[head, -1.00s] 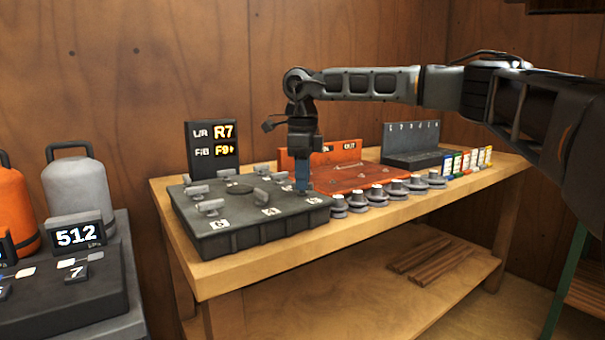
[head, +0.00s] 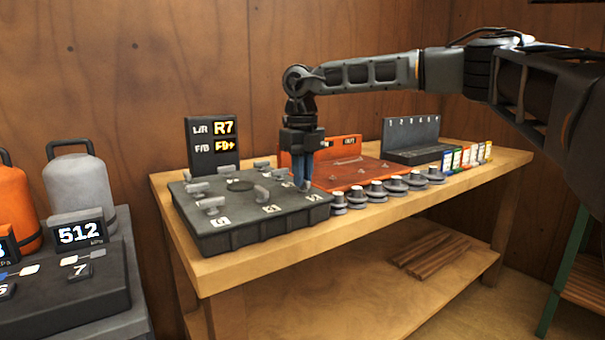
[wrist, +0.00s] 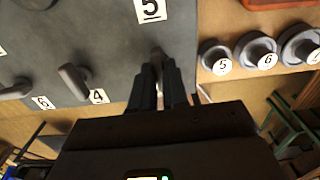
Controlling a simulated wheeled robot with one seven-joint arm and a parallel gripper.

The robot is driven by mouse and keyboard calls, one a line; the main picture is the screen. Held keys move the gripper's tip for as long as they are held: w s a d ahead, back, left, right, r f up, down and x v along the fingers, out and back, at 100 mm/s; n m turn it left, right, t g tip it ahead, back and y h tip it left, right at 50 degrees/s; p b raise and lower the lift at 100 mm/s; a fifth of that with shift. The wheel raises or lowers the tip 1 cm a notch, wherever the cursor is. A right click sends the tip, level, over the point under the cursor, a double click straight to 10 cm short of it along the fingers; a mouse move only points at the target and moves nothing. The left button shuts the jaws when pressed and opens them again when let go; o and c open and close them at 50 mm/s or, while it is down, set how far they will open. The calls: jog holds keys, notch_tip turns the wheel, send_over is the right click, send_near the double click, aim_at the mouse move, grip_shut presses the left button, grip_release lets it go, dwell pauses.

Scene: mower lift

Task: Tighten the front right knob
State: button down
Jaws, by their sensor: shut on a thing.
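My gripper (head: 303,186) points down at the right end of the dark grey panel (head: 262,222). Its fingers are shut on a small grey knob (wrist: 156,54) near the panel's edge, beside the label 5. The fingers hide most of this knob. Another knob (wrist: 72,80) stands beside the label 4, apart from the gripper; it also shows in the head view (head: 261,192). A third knob (wrist: 16,89) is near the label 6. The black display (head: 213,146) behind the panel reads R7 on top; its lower line is hard to read.
Several round grey weights (head: 376,190) stand along the bench's front edge, right of the panel. An orange tray (head: 350,178) lies behind them. A dark numbered rack (head: 412,145) and several coloured cards stand farther right. The wooden bench's (head: 230,283) front strip is bare.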

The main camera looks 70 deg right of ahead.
jog(key=shift+m, duration=0.3)
jog(key=c, duration=1.1)
grip_release()
jog(key=shift+c, duration=0.2)
notch_tip(320, 180, up, 8)
jog(key=shift+f+p, duration=0.1)
jog(key=shift+p, duration=0.35)
jog(key=shift+s, duration=0.15)
